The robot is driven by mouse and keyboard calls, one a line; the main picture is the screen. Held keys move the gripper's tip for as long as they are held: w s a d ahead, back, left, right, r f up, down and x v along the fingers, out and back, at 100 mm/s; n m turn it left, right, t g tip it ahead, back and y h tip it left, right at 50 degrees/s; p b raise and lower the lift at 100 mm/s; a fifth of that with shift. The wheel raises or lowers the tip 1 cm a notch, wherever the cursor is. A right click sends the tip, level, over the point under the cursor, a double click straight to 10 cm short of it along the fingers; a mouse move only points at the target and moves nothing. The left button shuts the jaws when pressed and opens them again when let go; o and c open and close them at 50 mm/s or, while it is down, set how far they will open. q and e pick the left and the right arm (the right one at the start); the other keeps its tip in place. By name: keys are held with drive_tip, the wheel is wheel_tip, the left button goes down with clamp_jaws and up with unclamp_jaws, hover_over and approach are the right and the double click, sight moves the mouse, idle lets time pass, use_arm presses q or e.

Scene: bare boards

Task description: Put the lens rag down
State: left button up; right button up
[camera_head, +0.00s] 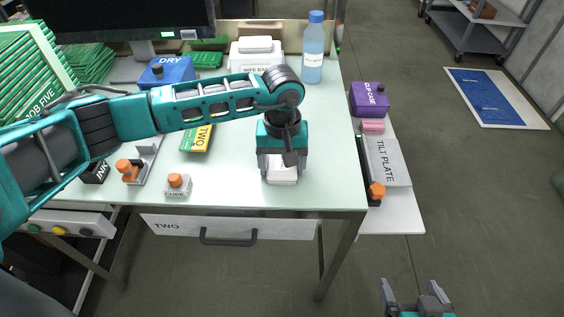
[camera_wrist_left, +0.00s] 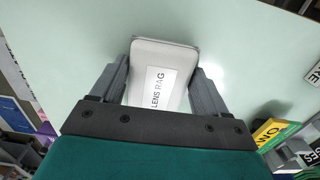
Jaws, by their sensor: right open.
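The lens rag (camera_wrist_left: 160,75) is a pale, rounded flat block with a "LENS RAG" label. In the head view it shows as a white shape (camera_head: 282,176) below my left gripper, over the front part of the pale bench top. My left gripper (camera_head: 282,166) points down, with its two grey fingers on either side of the rag and shut on it. Whether the rag touches the bench top (camera_head: 235,180) cannot be told. My right gripper (camera_head: 412,288) is open and empty, low in the head view over the floor, apart from the bench.
An orange-knobbed block (camera_head: 177,186) and a yellow-green box (camera_head: 197,138) stand left of the rag. A wipe box (camera_head: 256,55) and blue bottle (camera_head: 313,48) stand at the back. The tilt plate (camera_head: 388,162) lies on a side shelf. Bench top right of the rag is clear.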

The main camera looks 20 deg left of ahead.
sight(282, 165)
use_arm(q)
drive_tip(key=o, duration=0.3)
wheel_tip(282, 165, up, 12)
drive_tip(key=shift+w+r, duration=0.1)
drive_tip(key=shift+r, duration=0.05)
idle(0.4)
idle(0.5)
